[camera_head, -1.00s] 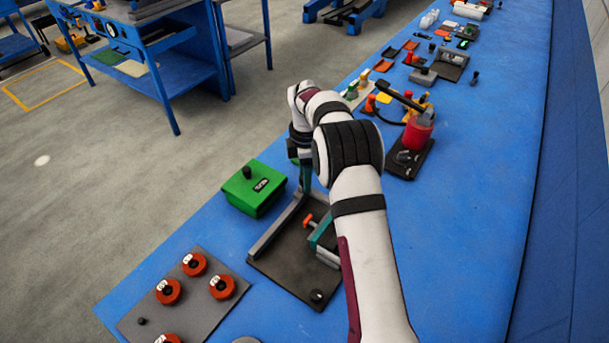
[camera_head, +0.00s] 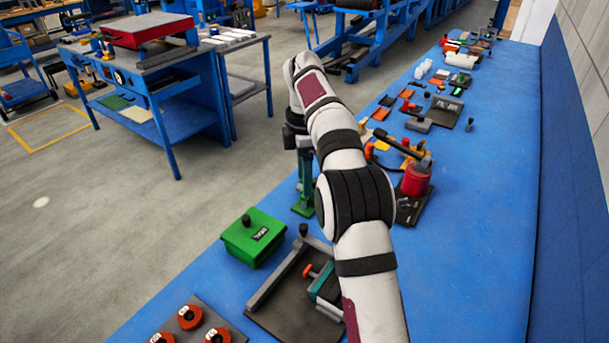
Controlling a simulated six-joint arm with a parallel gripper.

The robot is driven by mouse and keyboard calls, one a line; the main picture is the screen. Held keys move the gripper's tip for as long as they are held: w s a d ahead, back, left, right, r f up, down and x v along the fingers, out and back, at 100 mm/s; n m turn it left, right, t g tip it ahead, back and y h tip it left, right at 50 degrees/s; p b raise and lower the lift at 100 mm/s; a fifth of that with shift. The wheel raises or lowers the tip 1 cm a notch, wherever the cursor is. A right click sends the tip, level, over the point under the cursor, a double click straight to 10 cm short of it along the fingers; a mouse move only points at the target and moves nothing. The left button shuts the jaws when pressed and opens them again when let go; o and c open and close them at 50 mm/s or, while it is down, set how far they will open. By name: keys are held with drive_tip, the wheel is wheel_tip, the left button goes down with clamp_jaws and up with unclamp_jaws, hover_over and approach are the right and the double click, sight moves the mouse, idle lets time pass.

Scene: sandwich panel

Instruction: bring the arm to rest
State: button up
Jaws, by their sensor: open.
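My arm rises from the bottom of the head view, over the blue bench, and bends down at its far end. My gripper (camera_head: 304,178) hangs below the dark wrist, pointing down, with its jaws open. Its fingertips are hard to separate from a green piece behind or below them near the bench's left edge. I see nothing clearly held. It is beyond the green box (camera_head: 254,238) and the dark fixture plate (camera_head: 280,312), apart from both.
The blue bench (camera_head: 470,230) is clear on its right side. A red cylinder (camera_head: 416,180) on a dark base stands right of my arm. Red knobs on a grey plate (camera_head: 232,328) are at lower left. Small parts line the far bench. A blue worktable (camera_head: 190,115) stands across the floor.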

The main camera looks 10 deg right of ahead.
idle(0.3)
drive_tip(key=s+a+r+m+y, duration=0.1)
drive_tip(key=s+r+m, duration=0.2)
drive_tip(key=s+m, duration=0.6)
drive_tip(key=s+a+r+m, duration=0.15)
drive_tip(key=s+m, duration=0.25)
drive_tip(key=s, duration=0.8)
drive_tip(key=s+f+m, duration=0.3)
drive_tip(key=s+m, duration=0.2)
drive_tip(key=s, duration=0.4)
drive_tip(key=s+a+f+m, duration=0.1)
drive_tip(key=s+f+m, duration=0.3)
drive_tip(key=s, duration=0.5)
drive_tip(key=shift+s+a+m+y, duration=0.3)
drive_tip(key=shift+m+y, duration=0.1)
drive_tip(key=shift+m, duration=0.4)
